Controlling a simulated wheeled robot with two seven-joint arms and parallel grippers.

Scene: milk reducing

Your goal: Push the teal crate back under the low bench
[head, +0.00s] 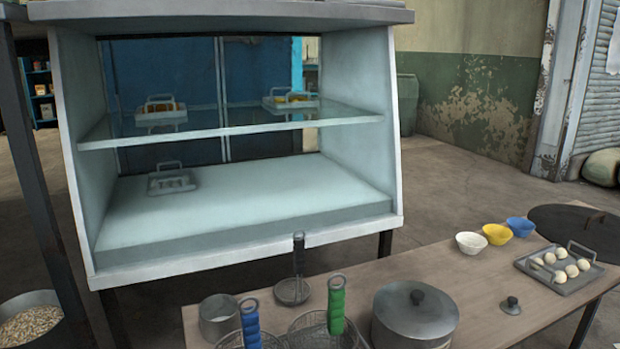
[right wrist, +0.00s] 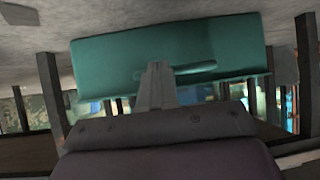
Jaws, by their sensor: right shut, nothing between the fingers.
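The teal crate (right wrist: 105,68) shows in the right wrist view, with its long side and a slot-like handle facing the camera. My right gripper (right wrist: 155,72) is shut and empty. Its fingertips overlap the middle of the crate's side by the handle; I cannot tell whether they touch it. Dark upright legs (right wrist: 50,88) stand on both sides of the crate; I cannot tell whether they belong to the low bench. The crate and both grippers are out of the head view.
The head view shows a glass-shelved display case (head: 240,240) and, before it, a wooden table (head: 465,275). On the table are a lidded pot (head: 415,318), bowls (head: 471,243) and a tray of white balls (head: 590,281). Grey floor (right wrist: 290,22) appears at the wrist view's top.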

